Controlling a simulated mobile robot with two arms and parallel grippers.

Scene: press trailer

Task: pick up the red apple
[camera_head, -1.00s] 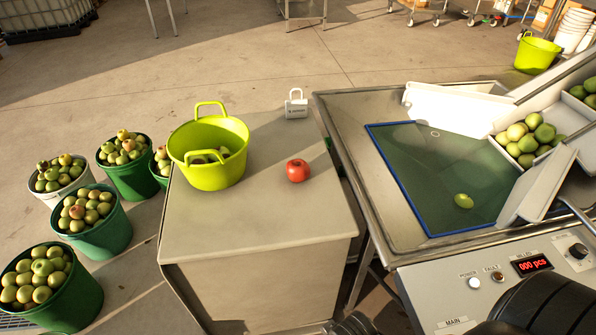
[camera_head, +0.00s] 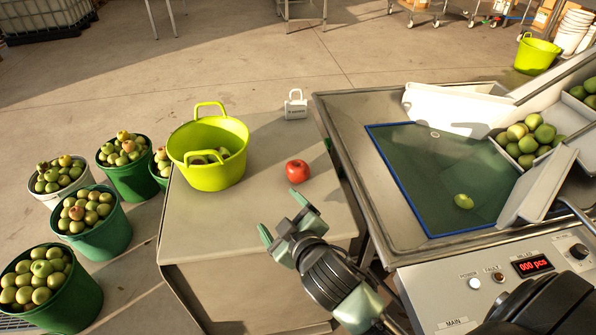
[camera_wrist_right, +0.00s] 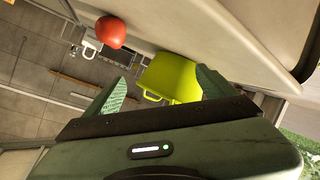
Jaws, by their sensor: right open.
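The red apple (camera_head: 298,171) sits on the grey table (camera_head: 215,232), right of the yellow-green basket. It also shows at the upper left of the right wrist view (camera_wrist_right: 111,32), beyond the fingers. My right gripper (camera_head: 283,217) is open and empty over the table's front right part, nearer to me than the apple and apart from it. Its two green fingers show spread in the right wrist view (camera_wrist_right: 160,90). My left gripper does not show.
The yellow-green basket (camera_head: 221,168) holding apples stands on the table's left. The metal press tray (camera_head: 335,130) with a green apple (camera_head: 463,201) is at the right. Buckets of apples (camera_head: 103,240) stand on the floor at the left.

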